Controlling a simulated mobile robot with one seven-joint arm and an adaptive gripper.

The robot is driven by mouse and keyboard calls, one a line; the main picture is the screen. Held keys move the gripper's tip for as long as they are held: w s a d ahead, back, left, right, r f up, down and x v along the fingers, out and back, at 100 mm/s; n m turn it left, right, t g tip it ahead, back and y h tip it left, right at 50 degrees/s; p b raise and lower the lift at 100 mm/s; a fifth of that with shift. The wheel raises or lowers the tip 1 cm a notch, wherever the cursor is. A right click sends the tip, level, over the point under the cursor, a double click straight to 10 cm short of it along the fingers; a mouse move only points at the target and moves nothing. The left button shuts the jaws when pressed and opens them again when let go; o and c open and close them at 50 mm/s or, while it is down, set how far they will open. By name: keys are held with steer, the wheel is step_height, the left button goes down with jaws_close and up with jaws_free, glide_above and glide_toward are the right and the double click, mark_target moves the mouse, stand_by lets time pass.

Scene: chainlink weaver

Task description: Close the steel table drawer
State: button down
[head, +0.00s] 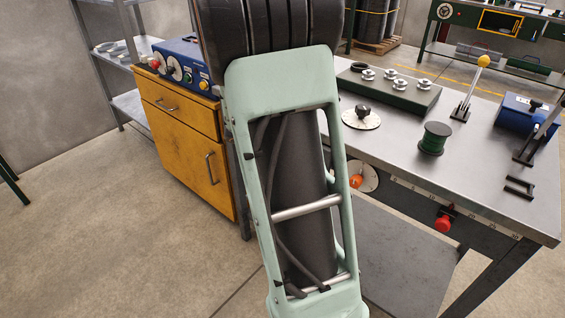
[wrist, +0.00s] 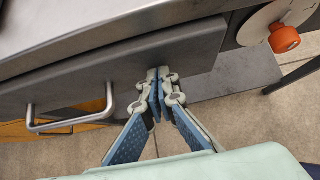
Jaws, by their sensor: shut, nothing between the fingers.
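The steel table drawer shows in the wrist view as a dark grey front panel (wrist: 125,72) under the tabletop edge. Its bar handle (wrist: 72,128) is at the left. My gripper (wrist: 160,76) is shut and empty, to the right of the handle. Its fingertips overlap the right part of the drawer front in the picture; I cannot tell whether they touch it. How far the drawer stands out is not clear. In the head view my arm hides the drawer and the gripper. The steel table (head: 400,145) shows there at the right.
The table carries a green spool (head: 435,138), a yellow-knobbed lever (head: 482,62) and a blue machine (head: 525,112). An orange knob (wrist: 284,38) projects right of the drawer. A yellow cabinet (head: 178,115) stands to the left. The floor at front left is clear.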

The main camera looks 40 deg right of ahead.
steer(key=d, duration=0.2)
steer(key=shift+w+d, duration=0.35)
steer(key=shift+d, duration=0.05)
steer(key=shift+d+r, duration=0.1)
steer(key=shift+d, duration=0.05)
steer(key=shift+d+r, duration=0.1)
steer(key=shift+d, duration=0.05)
steer(key=shift+w, duration=0.1)
